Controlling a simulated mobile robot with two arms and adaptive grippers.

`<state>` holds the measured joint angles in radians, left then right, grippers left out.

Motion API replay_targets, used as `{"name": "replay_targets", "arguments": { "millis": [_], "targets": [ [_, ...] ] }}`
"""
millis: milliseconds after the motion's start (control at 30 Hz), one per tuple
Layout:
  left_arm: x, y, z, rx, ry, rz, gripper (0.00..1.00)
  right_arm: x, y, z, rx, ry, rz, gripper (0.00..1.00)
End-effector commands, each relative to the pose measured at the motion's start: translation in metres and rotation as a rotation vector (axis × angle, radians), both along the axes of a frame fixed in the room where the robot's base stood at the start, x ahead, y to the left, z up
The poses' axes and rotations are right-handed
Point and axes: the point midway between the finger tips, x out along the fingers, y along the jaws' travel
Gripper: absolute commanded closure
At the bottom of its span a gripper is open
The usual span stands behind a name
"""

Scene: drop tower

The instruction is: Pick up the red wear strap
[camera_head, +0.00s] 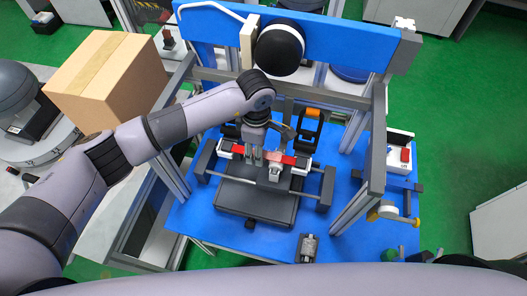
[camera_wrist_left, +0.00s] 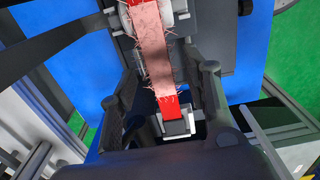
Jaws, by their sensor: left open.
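The red wear strap (camera_head: 288,160) lies across the machine on the blue table, held at its ends by white-and-grey end pieces. In the left wrist view the strap (camera_wrist_left: 152,45) runs from top to lower middle, with a frayed, pinkish middle and bright red ends. My left gripper (camera_head: 266,157) is directly over the strap and hides part of it. In the left wrist view its open fingers (camera_wrist_left: 167,82) stand on either side of the strap, with nothing clamped between them. I cannot tell whether they touch it. My right gripper is not in view.
A grey frame post (camera_head: 376,140) stands right of the strap, and a blue beam (camera_head: 345,38) with a black ball (camera_head: 279,47) is behind. A cardboard box (camera_head: 110,80) sits at left. The blue table (camera_head: 375,235) has free room at front right.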

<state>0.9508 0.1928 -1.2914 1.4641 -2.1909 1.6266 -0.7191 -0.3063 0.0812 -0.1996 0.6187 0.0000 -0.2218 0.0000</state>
Motion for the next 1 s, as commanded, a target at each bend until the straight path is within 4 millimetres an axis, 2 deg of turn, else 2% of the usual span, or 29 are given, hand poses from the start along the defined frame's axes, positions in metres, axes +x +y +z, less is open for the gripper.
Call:
{"name": "replay_targets", "arguments": {
  "millis": [167, 800, 1000],
  "targets": [
    [-0.0001, -0.0002, -0.0001, 0.000, 0.000, 0.000, 0.57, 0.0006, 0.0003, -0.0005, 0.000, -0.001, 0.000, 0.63],
    [-0.0002, -0.0003, 0.0003, 0.000, 0.000, 0.000, 1.00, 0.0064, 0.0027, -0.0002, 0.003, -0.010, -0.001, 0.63],
    [-0.0001, -0.0003, 0.0004, -0.001, 0.000, 0.000, 1.00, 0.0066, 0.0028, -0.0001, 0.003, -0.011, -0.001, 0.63]
  ]
}}
